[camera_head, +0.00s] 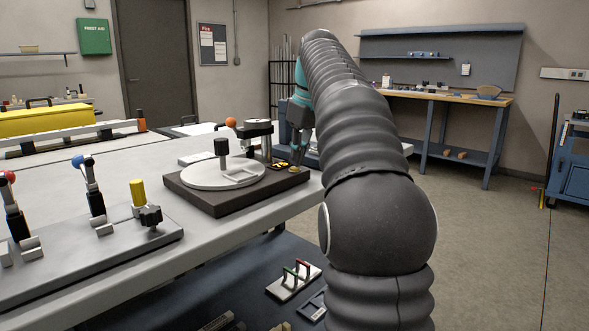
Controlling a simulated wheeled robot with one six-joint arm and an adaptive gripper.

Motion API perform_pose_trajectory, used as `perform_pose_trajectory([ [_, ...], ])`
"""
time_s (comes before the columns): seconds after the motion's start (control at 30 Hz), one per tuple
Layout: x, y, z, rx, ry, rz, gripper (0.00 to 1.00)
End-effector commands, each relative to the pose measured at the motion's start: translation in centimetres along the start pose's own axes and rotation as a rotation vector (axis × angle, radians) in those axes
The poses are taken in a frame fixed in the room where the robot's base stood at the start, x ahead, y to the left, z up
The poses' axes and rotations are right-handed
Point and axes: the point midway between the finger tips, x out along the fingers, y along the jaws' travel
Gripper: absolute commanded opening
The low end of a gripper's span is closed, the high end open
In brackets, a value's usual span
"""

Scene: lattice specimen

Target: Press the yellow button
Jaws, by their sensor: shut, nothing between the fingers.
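A dark base plate (225,203) with a white round disc (207,178) lies on the light grey bench. Near its right corner is a small yellow round piece (295,170), which looks like the yellow button. My gripper (297,163) is shut and empty, pointing down with its fingertips right at or just above this piece. The fingertips partly cover it, and I cannot tell whether they touch it. A black and yellow marking (280,164) is beside it on the plate.
A fixture with levers (97,203) and a yellow cylinder (138,192) is at the left. My arm hides the bench's right part.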

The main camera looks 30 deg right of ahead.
Motion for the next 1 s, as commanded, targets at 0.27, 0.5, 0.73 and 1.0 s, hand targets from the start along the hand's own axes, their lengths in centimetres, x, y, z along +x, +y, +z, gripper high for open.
perform_pose_trajectory([
  [0.27, 0.8, 0.0, 0.0, 0.0, 0.0, 0.0, 0.0],
  [0.5, 0.8, 0.0, 0.0, 0.0, 0.0, 0.0, 0.0],
  [0.73, -0.8, 0.0, -0.2, 0.0, 0.001, 0.0, 0.0],
  [1.0, -2.7, 0.1, -0.5, 0.0, 0.002, 0.001, 0.0],
])
